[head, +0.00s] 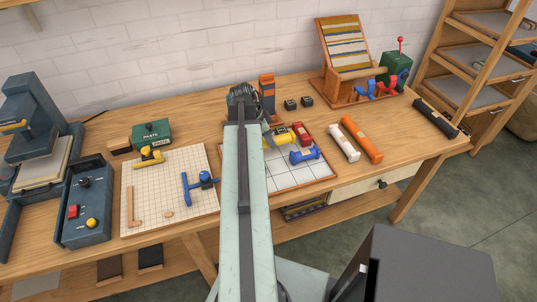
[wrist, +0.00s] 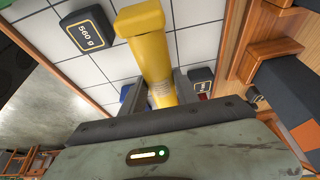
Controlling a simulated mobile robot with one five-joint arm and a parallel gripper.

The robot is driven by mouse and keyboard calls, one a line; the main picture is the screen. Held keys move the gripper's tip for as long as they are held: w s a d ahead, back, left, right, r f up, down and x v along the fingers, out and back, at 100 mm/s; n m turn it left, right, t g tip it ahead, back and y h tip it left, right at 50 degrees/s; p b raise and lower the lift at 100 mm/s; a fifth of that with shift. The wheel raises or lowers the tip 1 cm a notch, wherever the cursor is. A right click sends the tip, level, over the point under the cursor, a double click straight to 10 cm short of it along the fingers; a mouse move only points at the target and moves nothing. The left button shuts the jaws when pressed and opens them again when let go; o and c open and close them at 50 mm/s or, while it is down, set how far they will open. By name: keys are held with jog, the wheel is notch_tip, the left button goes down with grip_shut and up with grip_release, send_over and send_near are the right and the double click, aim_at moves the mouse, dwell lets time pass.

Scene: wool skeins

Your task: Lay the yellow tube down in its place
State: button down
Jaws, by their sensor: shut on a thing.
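The yellow tube (wrist: 155,50) is between the two fingers of my gripper (wrist: 163,86) in the wrist view, with its wider end pointing away from me. In the head view the yellow tube (head: 281,138) is over the left back part of the white-tiled tray (head: 282,181). My arm hides part of the tube and most of the gripper there. The wrist view shows the tray's white tiles (wrist: 206,43) beneath it. I cannot tell whether the tube touches the tiles.
A blue tube (head: 304,155) and a red piece (head: 301,134) are close by on the tray's right side. A dark block marked 560 g (wrist: 85,32) is beside the tube. White (head: 343,142) and orange (head: 361,140) tubes lie right of the tray. An orange-and-dark stand (head: 267,92) is behind.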

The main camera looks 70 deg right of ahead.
notch_tip(320, 180, down, 4)
jog(key=b, duration=0.4)
jog(key=shift+r, duration=0.3)
jog(key=shift+f, duration=0.25)
jog(key=c, duration=0.9)
grip_release()
jog(key=shift+r, duration=0.1)
jog(key=p+v, duration=1.1)
jog(key=shift+s+r, duration=0.15)
jog(key=shift+r, duration=0.25)
jog(key=shift+w+a+r+p, duration=0.15)
jog(key=shift+w+r+p, duration=0.05)
jog(key=shift+r+p, duration=0.2)
jog(key=shift+f, duration=0.15)
